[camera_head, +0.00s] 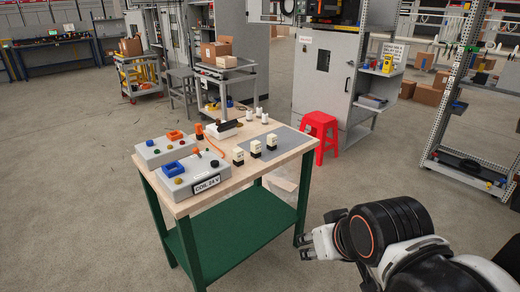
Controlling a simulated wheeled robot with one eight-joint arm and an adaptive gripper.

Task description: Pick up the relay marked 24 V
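Three small relays stand upright in a row on the table: a left one (238,156), a middle one (256,149) and a right one (271,142). They are dark with pale parts. Their markings are too small to read, so I cannot tell which is marked 24 V. The wooden-topped table (222,194) has green legs and a green lower shelf. My gripper (302,247) is right of the table, near its front right leg and below the top, apart from the relays. Its two fingertips appear spread and empty.
A grey box labelled COIL 24 V (205,185) and a similar box (163,150) stand on the table's left. Several small white items (258,113) stand at the back. A red stool (320,132) stands behind the table on the right. Floor is clear in front.

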